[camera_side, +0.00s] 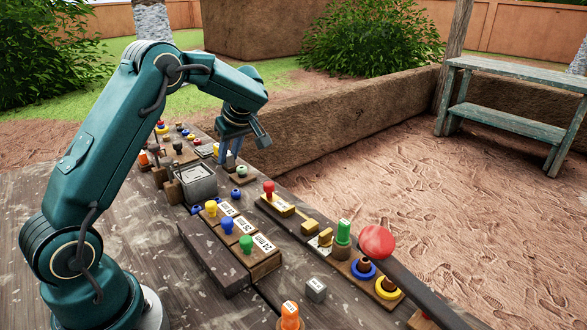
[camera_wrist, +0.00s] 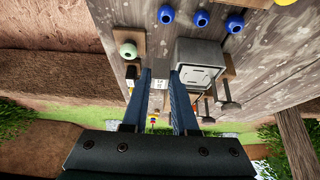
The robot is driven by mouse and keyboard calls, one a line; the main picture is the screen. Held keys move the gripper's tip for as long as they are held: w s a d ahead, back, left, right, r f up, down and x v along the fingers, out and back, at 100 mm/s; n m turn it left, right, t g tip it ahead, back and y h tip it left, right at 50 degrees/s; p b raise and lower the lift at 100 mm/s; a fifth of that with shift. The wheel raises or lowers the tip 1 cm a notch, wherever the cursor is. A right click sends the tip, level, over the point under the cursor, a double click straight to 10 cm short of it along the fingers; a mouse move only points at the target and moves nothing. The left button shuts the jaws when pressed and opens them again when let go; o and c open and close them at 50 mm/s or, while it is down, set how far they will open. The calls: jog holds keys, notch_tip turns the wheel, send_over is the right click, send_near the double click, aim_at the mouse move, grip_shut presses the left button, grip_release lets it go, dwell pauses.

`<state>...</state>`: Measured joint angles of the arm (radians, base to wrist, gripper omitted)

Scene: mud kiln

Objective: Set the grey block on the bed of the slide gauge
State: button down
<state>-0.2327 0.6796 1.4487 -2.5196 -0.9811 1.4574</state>
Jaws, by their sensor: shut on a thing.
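My gripper (camera_side: 230,165) reaches down above the far part of the table, to the right of a large grey box. In the wrist view its two fingers (camera_wrist: 160,78) are shut on a small piece with a white, printed face (camera_wrist: 158,84). The fingers hide most of that piece, so I cannot tell its colour or full shape. A small grey block (camera_side: 316,289) with a white label on top lies on the near part of the table, away from my gripper. The slide gauge (camera_side: 283,205), with a red knob and yellow parts, lies at mid-table, right of and nearer than my gripper.
The large grey box (camera_side: 197,184) stands close beside my gripper; it also shows in the wrist view (camera_wrist: 201,78). Labelled wooden blocks with coloured knobs (camera_side: 230,232) stand mid-table. A red-tipped bar (camera_side: 378,242) rises at right. A mud wall (camera_side: 330,125) runs behind.

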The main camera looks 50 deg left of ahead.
jog(key=s+a+r+n, duration=0.1)
jog(key=s+a+r, duration=0.2)
jog(key=s, duration=0.1)
jog(key=w+d+f, duration=0.1)
jog(key=w+d, duration=0.2)
jog(key=d, duration=0.5)
jog(key=w+d+f+m, duration=0.1)
jog(key=w+d, duration=0.2)
jog(key=d, duration=0.4)
jog(key=w+d+f, duration=0.2)
jog(key=w+d, duration=0.1)
jog(key=d, duration=0.5)
jog(key=shift+s+f, duration=0.15)
jog(key=shift+f, duration=1.15)
jog(key=shift+s+f, duration=0.1)
jog(key=shift+f, duration=1.2)
jog(key=shift+f, duration=0.4)
jog(key=shift+c, duration=1)
grip_release()
jog(key=shift+r, duration=0.1)
